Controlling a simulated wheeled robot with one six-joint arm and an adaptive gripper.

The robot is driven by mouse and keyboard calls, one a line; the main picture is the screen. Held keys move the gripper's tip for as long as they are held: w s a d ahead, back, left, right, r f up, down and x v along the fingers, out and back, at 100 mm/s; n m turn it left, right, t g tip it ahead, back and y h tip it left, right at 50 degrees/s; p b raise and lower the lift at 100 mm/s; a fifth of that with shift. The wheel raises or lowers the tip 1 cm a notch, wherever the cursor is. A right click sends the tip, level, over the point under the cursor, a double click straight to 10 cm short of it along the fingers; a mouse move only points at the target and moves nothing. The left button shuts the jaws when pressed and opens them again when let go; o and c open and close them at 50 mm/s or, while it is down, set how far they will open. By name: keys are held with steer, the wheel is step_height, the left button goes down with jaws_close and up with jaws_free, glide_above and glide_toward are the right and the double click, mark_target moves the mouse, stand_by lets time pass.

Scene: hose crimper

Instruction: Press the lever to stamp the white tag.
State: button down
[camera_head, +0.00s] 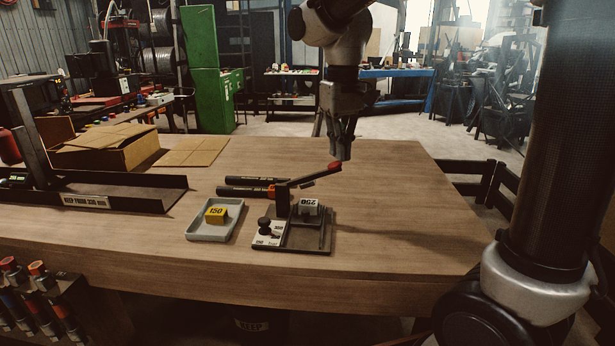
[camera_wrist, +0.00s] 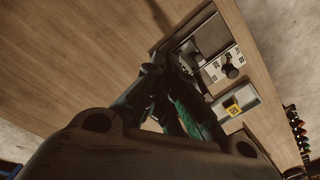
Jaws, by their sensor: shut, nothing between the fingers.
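The press (camera_head: 318,248) stands on the wooden table with a dark base plate and an upright post. Its lever (camera_head: 306,178) slants up to the right and ends in a red tip (camera_head: 335,166). My gripper (camera_head: 342,157) is shut and points down right at the red tip; I cannot tell whether they touch. I cannot make out a separate white tag.
A grey tray (camera_head: 203,238) holding a yellow block marked 150 (camera_head: 216,215) is left of the press. Two dark tubes (camera_head: 245,191) lie behind it. A cardboard box (camera_head: 105,150) and a dark metal channel (camera_head: 150,197) are farther left. The table's right side is clear.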

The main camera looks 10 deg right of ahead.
step_height(320, 180, up, 7)
stand_by(0.7)
steer(key=shift+r, duration=0.1)
steer(key=s+d+f+m+t, duration=0.1)
steer(key=s+d+f+t, duration=0.1)
steer(key=s+d+f, duration=0.2)
steer(key=s+d+f+m+t, duration=0.1)
steer(key=s+d+f, duration=0.3)
steer(key=s+d, duration=0.7)
steer(key=s+t, duration=0.1)
steer(key=s, duration=0.3)
steer(key=shift+f, duration=0.15)
steer(key=c, duration=2.2)
jaws_free()
